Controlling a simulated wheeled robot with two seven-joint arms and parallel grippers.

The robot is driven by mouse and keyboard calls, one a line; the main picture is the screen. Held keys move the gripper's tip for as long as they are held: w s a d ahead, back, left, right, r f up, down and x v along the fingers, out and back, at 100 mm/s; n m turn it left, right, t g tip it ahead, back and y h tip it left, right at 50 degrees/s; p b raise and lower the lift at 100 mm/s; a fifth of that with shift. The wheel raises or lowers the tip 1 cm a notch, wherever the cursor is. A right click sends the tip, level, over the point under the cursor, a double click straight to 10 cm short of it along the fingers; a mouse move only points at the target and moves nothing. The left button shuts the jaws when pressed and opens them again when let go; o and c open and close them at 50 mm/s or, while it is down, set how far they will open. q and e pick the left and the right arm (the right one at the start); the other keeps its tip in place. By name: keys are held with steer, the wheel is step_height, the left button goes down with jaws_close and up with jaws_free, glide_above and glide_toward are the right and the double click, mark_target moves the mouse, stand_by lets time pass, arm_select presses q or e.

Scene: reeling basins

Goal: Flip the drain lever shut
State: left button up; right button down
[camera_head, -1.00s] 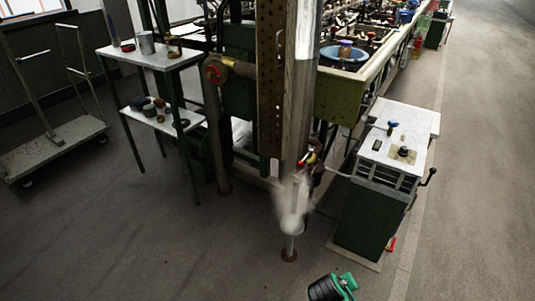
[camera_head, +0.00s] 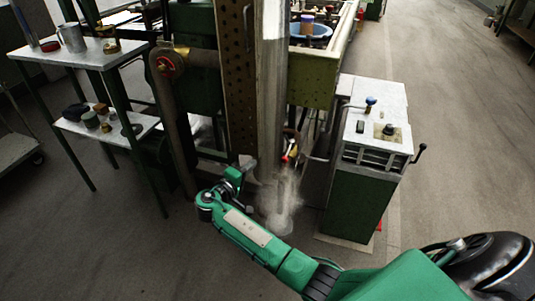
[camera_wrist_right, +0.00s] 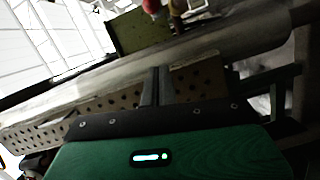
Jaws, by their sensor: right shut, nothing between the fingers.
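A small red-tipped lever with a yellow part (camera_head: 290,152) sits low beside the grey upright column (camera_head: 271,90), just above a puff of steam. It looks like the drain lever, but its exact position is too small to tell. Red fittings (camera_wrist_right: 152,6) show at the top edge of the right wrist view. My right gripper (camera_head: 247,164) is left of the lever, in front of the perforated post, apart from the lever. In the right wrist view its dark fingers (camera_wrist_right: 157,86) are together and empty. My left gripper is not in view.
A green cabinet with a pale top (camera_head: 375,115), a blue-knobbed lever (camera_head: 370,101) and a side crank (camera_head: 419,152) stands to the right. A two-shelf table (camera_head: 100,60) with cans stands at left.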

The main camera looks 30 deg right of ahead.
mark_target(288, 151)
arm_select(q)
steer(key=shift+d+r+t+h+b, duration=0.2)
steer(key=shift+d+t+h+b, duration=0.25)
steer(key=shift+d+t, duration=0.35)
arm_select(e)
steer(key=w+d+f, duration=0.1)
steer(key=d, duration=1)
steer(key=shift+w+d+f, duration=0.15)
steer(key=shift+w+d, duration=0.05)
steer(key=shift+d, duration=0.1)
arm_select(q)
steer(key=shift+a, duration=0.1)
arm_select(e)
steer(key=shift+s, duration=0.15)
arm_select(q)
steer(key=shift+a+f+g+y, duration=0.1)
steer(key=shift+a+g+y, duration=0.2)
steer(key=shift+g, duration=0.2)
arm_select(e)
steer(key=shift+s+d+n+t+y, duration=0.15)
steer(key=shift+n+t+y, duration=0.15)
steer(key=shift+t, duration=0.2)
